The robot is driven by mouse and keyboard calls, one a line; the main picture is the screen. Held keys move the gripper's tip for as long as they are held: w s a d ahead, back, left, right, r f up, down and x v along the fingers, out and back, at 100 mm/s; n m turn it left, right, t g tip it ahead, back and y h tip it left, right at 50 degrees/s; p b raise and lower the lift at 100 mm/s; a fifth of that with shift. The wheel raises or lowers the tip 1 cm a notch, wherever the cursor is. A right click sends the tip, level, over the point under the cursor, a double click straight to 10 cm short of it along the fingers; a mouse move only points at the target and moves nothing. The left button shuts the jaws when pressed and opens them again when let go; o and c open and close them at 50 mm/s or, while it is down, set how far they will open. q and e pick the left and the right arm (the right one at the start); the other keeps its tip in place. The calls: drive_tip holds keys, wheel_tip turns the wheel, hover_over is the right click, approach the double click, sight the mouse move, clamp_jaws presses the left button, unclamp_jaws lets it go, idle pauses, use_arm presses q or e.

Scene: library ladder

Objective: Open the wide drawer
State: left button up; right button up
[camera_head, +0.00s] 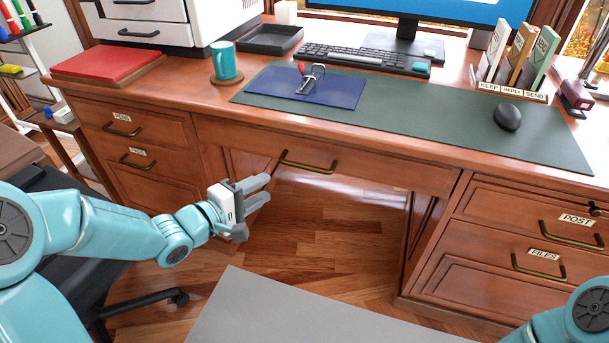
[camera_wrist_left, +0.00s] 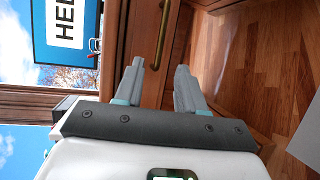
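The wide drawer (camera_head: 375,172) is in the middle of the desk, under the top, and looks shut. Its brass bar handle (camera_head: 308,163) is at the centre of its front. My left gripper (camera_head: 267,188) is open and empty, just below and left of the handle in the head view. In the left wrist view the handle (camera_wrist_left: 162,35) lies ahead of the fingertips (camera_wrist_left: 159,70), between the lines of the two fingers. I see no contact with it. My right gripper is out of view; only part of my right arm shows at the lower right.
Drawers labelled POST and FILES (camera_head: 541,255) stand to the right, and two labelled drawers (camera_head: 140,150) to the left. The kneehole floor (camera_head: 310,225) below is clear. A teal mug (camera_head: 223,61) and a blue folder (camera_head: 307,87) sit on the desktop above.

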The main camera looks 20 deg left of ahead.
sight(303, 168)
use_arm(q)
drive_tip(key=b+x, duration=0.2)
drive_tip(key=x, duration=0.5)
drive_tip(key=b+x, duration=0.2)
drive_tip(key=x, duration=0.6)
drive_tip(key=shift+s+d+f+b, duration=0.1)
drive_tip(key=shift+s+f+b, duration=0.1)
drive_tip(key=shift+b, duration=0.1)
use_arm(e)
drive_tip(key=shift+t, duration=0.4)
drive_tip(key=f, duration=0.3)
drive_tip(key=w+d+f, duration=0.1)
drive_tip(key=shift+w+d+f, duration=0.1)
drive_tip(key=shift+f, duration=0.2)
use_arm(q)
drive_tip(key=shift+c, duration=0.3)
clamp_jaws()
